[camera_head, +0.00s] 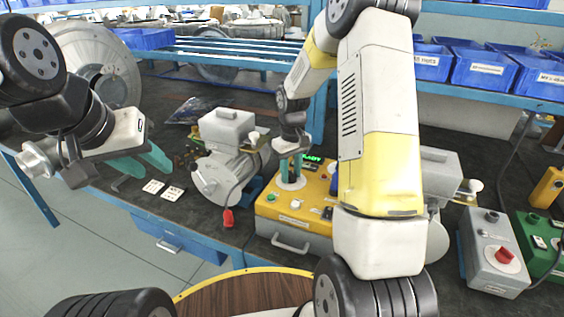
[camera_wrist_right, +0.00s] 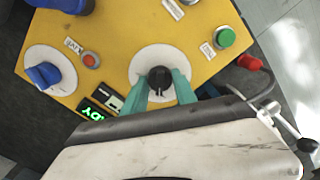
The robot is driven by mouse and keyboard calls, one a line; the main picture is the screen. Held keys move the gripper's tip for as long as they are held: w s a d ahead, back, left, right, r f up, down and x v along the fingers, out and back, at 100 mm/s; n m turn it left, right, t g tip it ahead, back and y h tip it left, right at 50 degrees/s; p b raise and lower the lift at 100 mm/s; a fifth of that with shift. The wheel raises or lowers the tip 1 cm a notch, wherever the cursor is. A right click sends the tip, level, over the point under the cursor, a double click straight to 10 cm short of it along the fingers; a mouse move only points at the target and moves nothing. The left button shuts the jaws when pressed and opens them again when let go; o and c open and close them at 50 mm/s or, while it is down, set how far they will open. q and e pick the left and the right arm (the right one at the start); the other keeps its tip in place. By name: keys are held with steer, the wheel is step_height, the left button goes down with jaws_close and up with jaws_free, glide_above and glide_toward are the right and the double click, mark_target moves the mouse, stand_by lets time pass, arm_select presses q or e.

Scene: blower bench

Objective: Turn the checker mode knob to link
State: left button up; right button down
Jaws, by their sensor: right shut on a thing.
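The yellow-topped checker box (camera_head: 268,209) stands on the bench in the middle of the head view. Its black mode knob (camera_wrist_right: 159,79) sits on a white round dial (camera_wrist_right: 150,58) in the right wrist view. My right gripper (camera_wrist_right: 160,86) reaches down from above, its teal fingers on either side of the knob and shut on it. In the head view the right fingertips (camera_head: 290,168) stand over the dial, and the knob is hidden. My left gripper (camera_head: 144,166) is over the left part of the bench, fingers apart and empty.
A blower motor (camera_head: 222,178) stands left of the checker. A grey box with a red knob (camera_head: 503,255) and a green box (camera_head: 541,243) stand at right. The checker also has a green button (camera_wrist_right: 225,37), a blue knob (camera_wrist_right: 43,75) and a lit green display (camera_wrist_right: 92,112).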

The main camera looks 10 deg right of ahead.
mark_target(291, 173)
steer(key=shift+n, duration=0.9)
steer(key=c, duration=1)
jaws_free()
step_height(291, 173, up, 7)
steer(key=shift+r, duration=0.4)
